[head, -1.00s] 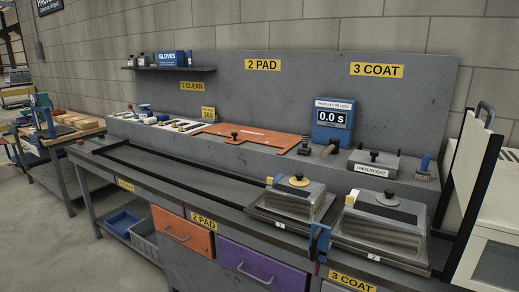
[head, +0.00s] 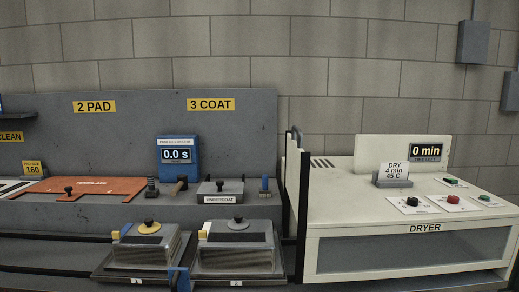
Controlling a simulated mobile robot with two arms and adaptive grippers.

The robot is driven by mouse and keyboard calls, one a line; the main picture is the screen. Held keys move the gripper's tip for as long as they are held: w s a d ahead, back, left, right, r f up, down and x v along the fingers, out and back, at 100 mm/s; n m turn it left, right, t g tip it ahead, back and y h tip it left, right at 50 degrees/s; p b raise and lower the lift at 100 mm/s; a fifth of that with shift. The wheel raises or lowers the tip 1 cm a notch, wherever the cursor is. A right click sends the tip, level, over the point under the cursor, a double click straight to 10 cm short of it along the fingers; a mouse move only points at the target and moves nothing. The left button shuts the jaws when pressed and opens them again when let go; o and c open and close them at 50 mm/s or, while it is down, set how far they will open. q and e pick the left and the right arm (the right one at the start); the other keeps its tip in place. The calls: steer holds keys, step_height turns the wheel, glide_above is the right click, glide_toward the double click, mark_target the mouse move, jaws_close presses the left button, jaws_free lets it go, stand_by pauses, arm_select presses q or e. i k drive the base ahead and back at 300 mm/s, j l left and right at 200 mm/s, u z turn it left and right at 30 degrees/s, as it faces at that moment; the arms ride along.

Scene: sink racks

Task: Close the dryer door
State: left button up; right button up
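The cream dryer (head: 420,205) stands at the right in the head view, with a dark window in its front and the label DRYER above it. At its left side a narrow pale panel (head: 292,165), seen nearly edge-on between dark posts (head: 304,215), stands up above the dryer's top. It has a grey handle (head: 297,134) at its top and looks like the dryer door in a raised position. The opening below it is hidden from this angle. Neither of my grippers is in view.
Two lidded trays, 1 (head: 146,247) and 2 (head: 235,247), sit on the bench left of the dryer. A blue timer (head: 178,157) reads 0.0 s. The dryer display (head: 426,152) reads 0 min. Black, red and green controls (head: 453,199) are on the dryer's top.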

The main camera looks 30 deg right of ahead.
mark_target(294, 148)
steer(key=z, duration=1.1)
